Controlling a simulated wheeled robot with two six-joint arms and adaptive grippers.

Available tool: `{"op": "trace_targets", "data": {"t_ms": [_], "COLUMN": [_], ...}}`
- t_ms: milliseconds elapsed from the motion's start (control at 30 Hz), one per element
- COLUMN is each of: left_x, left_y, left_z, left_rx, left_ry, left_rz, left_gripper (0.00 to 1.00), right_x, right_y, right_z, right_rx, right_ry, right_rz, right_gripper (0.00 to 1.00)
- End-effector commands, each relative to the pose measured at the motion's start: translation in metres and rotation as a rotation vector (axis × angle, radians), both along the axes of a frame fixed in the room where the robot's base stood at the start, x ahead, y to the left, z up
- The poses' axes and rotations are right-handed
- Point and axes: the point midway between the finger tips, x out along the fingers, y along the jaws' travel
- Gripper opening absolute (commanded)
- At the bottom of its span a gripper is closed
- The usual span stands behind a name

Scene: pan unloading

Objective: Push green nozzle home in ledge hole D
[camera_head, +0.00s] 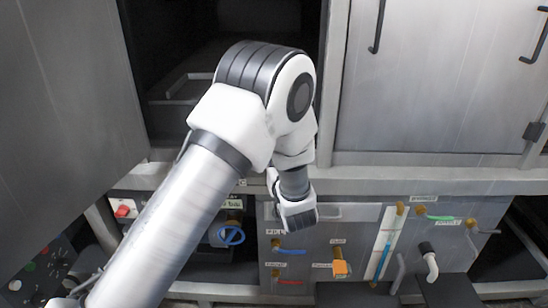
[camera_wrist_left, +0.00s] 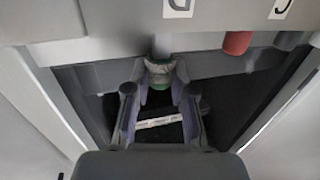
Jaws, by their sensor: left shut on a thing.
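The green nozzle (camera_wrist_left: 160,72) hangs under the front ledge (camera_wrist_left: 105,48) in the left wrist view, grey with a green rim. My left gripper (camera_wrist_left: 161,82) is shut on it from below, one finger on each side. The nozzle's top meets the ledge's underside; how deep it sits in the hole cannot be told. A letter plate reading D (camera_wrist_left: 178,8) is above it, slightly right. In the head view my left arm reaches across the middle, and its wrist hides the fingers and nozzle. My right gripper is not in view.
A red nozzle (camera_wrist_left: 237,42) hangs from the ledge to the right, near plate C (camera_wrist_left: 281,9). The head view shows steel cabinet doors (camera_head: 430,80), a blue round valve handle (camera_head: 231,235) and a panel with several coloured handles, including an orange block (camera_head: 340,267).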

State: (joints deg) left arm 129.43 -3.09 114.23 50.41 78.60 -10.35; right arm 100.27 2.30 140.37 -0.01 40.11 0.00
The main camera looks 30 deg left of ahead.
Motion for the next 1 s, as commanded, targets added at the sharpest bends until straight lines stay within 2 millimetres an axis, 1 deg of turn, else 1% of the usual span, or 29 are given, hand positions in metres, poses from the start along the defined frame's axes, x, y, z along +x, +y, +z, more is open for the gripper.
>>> {"op": "trace_targets", "data": {"t_ms": [567,1000], "left_x": [0.0001,0.0002], "left_y": [0.0001,0.0001], "left_z": [-0.0001,-0.0063], "left_rx": [0.000,0.000], "left_ry": [0.000,0.000], "left_rz": [0.000,0.000], "left_gripper": [0.00,0.00], "right_x": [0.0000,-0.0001], "right_y": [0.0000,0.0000], "right_z": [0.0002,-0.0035], "right_rx": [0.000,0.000], "right_ry": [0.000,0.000], "right_rz": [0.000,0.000], "right_gripper": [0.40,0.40]}}
